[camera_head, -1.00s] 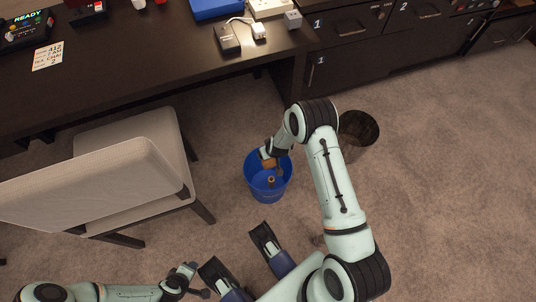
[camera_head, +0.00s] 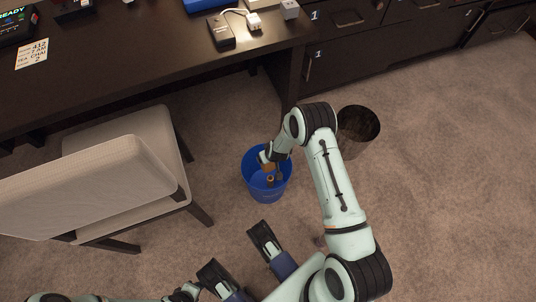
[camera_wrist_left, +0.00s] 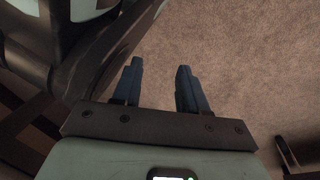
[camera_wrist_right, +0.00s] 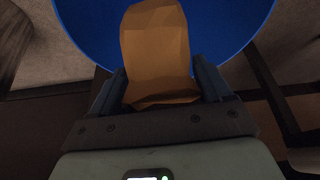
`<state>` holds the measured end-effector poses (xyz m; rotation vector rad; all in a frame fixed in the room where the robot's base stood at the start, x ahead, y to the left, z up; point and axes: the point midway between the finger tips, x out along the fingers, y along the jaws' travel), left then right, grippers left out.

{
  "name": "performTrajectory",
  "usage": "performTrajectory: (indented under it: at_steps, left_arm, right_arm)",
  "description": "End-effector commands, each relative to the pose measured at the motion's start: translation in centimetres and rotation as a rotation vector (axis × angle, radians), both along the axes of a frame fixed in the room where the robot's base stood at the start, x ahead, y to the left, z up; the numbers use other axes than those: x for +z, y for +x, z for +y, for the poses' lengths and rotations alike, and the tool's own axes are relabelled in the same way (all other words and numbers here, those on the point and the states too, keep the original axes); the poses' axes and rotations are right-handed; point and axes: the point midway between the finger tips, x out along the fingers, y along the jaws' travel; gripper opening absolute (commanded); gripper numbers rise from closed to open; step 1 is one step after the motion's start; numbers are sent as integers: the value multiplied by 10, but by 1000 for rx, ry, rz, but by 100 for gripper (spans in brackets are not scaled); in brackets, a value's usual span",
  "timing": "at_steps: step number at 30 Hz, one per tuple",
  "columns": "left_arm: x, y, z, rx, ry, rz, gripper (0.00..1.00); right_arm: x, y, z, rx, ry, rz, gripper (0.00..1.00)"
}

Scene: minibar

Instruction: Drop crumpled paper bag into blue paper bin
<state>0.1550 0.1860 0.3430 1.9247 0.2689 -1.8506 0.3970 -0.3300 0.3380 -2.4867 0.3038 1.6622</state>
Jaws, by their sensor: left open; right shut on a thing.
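The blue paper bin (camera_head: 267,194) stands on the carpet in the middle of the head view. My right gripper (camera_wrist_right: 158,72) is shut on the crumpled paper bag (camera_wrist_right: 155,40), an orange-brown crumpled block. In the right wrist view the bag is between both fingers, with the blue bin wall (camera_wrist_right: 88,28) behind it. In the head view the bag (camera_head: 266,165) is at the bin's opening, partly hidden by my wrist. A small brown item (camera_head: 270,181) shows inside the bin. My left gripper (camera_wrist_left: 160,68) is open and empty above carpet, away from the bin.
A dark round bin (camera_head: 358,128) stands right of my right arm. A pale chair (camera_head: 125,150) is left of the blue bin. The dark desk (camera_head: 130,70) and drawer cabinets (camera_head: 350,55) line the back. Carpet at the right is clear.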

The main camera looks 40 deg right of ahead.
Motion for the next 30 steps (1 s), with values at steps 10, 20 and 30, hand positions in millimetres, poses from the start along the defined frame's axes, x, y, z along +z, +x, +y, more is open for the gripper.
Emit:
performTrajectory:
  at_steps: [10, 20, 30]
  left_arm:
    - [0, -1, 0, 1, 0, 2, 43]
    - [10, 8, -1, -2, 1, -29, 43]
    - [59, 61, -9, -12, 9, -206, 43]
  right_arm:
    - [0, 0, 0, 0, 0, 0, 100]
    - [15, -5, 1, 1, -2, -1, 100]
    - [86, -32, 8, 1, -1, -4, 100]
